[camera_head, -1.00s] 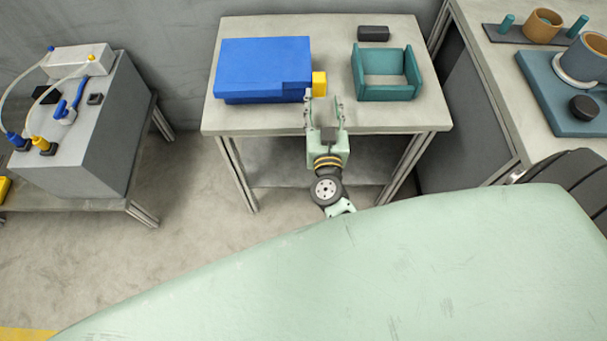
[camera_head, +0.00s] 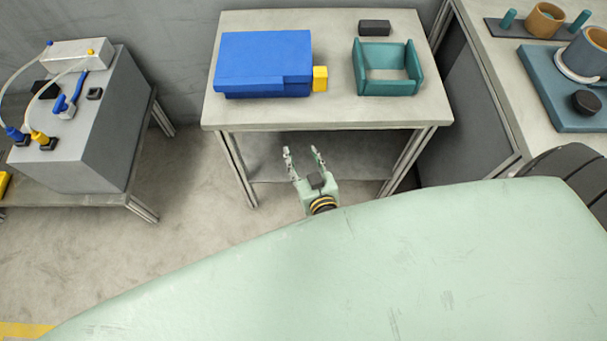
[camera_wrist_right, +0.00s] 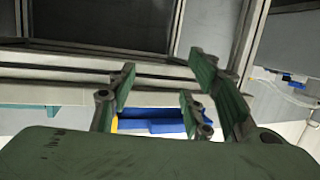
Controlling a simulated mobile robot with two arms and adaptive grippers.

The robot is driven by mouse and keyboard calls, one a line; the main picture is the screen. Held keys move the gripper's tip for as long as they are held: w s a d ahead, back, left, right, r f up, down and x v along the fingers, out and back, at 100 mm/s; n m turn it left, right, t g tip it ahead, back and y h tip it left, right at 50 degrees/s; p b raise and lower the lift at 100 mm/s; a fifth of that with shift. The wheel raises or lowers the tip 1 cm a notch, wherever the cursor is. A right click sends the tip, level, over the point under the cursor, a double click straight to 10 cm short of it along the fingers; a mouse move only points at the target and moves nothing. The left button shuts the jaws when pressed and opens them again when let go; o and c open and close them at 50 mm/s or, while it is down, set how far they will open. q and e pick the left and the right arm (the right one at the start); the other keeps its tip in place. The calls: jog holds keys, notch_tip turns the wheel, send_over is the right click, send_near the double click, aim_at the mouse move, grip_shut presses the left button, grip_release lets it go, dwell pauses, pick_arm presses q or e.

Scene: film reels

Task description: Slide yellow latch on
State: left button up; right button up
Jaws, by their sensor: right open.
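The yellow latch (camera_head: 320,78) sticks out from the right side of a blue box (camera_head: 262,62) on the middle table. In the right wrist view, part of the blue box (camera_wrist_right: 160,126) shows between and behind the fingers. My right gripper (camera_head: 303,151) is open and empty. In the head view it appears below the table's front edge, apart from the latch. Its fingers (camera_wrist_right: 160,95) are spread in the right wrist view. My left gripper is not in view.
A teal open holder (camera_head: 386,88) and a dark block (camera_head: 374,27) are on the same table (camera_head: 420,112), right of the latch. A grey cabinet with cables (camera_head: 85,140) stands at left. A bench with a blue tray (camera_head: 560,100) is at right.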

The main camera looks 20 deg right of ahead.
jog(key=s+a+f+n+g+y, duration=0.1)
jog(key=s+f+g, duration=0.1)
jog(key=f, duration=0.5)
jog(key=s+a+f+n+g+y, duration=0.1)
jog(key=s+a+f, duration=0.1)
jog(key=s+f, duration=0.3)
jog(key=shift+s+f+g+y, duration=0.3)
jog(key=shift+f+g+y, duration=0.1)
jog(key=shift+f, duration=0.65)
jog(key=shift+a, duration=0.1)
